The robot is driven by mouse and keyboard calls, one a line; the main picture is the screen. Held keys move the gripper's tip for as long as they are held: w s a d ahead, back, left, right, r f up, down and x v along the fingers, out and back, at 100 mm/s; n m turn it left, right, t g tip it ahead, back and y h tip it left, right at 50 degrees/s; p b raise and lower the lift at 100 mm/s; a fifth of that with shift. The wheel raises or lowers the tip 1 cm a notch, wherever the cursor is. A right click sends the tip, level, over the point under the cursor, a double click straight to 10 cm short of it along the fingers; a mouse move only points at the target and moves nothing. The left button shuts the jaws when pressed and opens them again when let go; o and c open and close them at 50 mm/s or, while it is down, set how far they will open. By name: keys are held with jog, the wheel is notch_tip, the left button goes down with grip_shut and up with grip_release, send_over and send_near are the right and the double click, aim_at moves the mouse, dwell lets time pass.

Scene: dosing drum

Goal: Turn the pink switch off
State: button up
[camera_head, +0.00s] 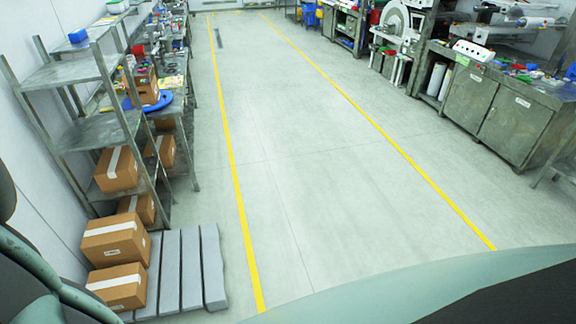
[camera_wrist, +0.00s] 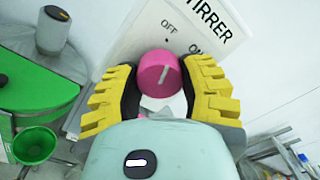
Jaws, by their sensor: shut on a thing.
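The pink switch (camera_wrist: 154,76) is a round knob with a pale grey mark on its face, in the wrist view. It sits on a white panel (camera_wrist: 135,35) lettered "STIRRER", its first letter cut off or unclear. "OFF" is printed above the knob and "ON" to its upper right, partly covered by a finger. The mark is slanted, its upper end leaning right. My gripper (camera_wrist: 161,69) has its yellow ribbed fingers shut on the knob, one at each side. The head view shows neither switch nor gripper.
The wrist view shows a green surface (camera_wrist: 35,88) with a grey cylinder (camera_wrist: 52,35), and a green bucket (camera_wrist: 34,145). In the head view, cartons (camera_head: 115,240) and metal shelves (camera_head: 75,72) line the left, steel cabinets (camera_head: 515,118) the right. The floor (camera_head: 310,170) between is clear.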

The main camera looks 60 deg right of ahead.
jog(key=shift+f+n, duration=0.1)
jog(key=shift+n, duration=0.7)
jog(key=shift+b, duration=0.3)
jog(key=o, duration=1.2)
